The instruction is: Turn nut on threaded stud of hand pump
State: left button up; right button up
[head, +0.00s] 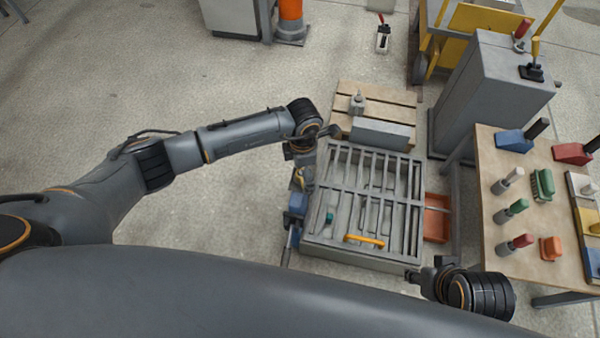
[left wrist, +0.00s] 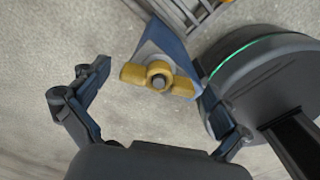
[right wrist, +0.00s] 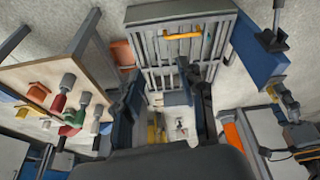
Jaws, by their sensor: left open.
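The yellow wing nut (left wrist: 130,74) sits on a grey threaded stud (left wrist: 159,82) at the blue hand pump (left wrist: 165,45), in the middle of the left wrist view.
A tool table (head: 488,145) stands further right. Floor to the left is clear.

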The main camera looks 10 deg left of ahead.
pick_arm(q)
jog(key=c, duration=1.2)
jog(key=shift+n, duration=0.3)
jog(key=n+p, duration=0.1)
jog(key=n, duration=0.1)
jog(key=shift+n, duration=0.4)
pick_arm(e)
jog(key=x, duration=0.4)
jog(key=shift+a+f, duration=0.1)
jog(key=shift+f, duration=0.25)
pick_arm(q)
jog(key=n+p, duration=0.1)
jog(key=n, duration=0.2)
jog(key=shift+p, duration=0.35)
jog(key=shift+a+f+n, duration=0.1)
jog(key=shift+n, duration=0.2)
pick_arm(e)
jog(key=shift+g, duration=0.3)
jog(key=x, duration=0.3)
jog(key=s+x, duration=0.1)
jog(key=x, duration=0.1)
jog(key=shift+f, duration=0.1)
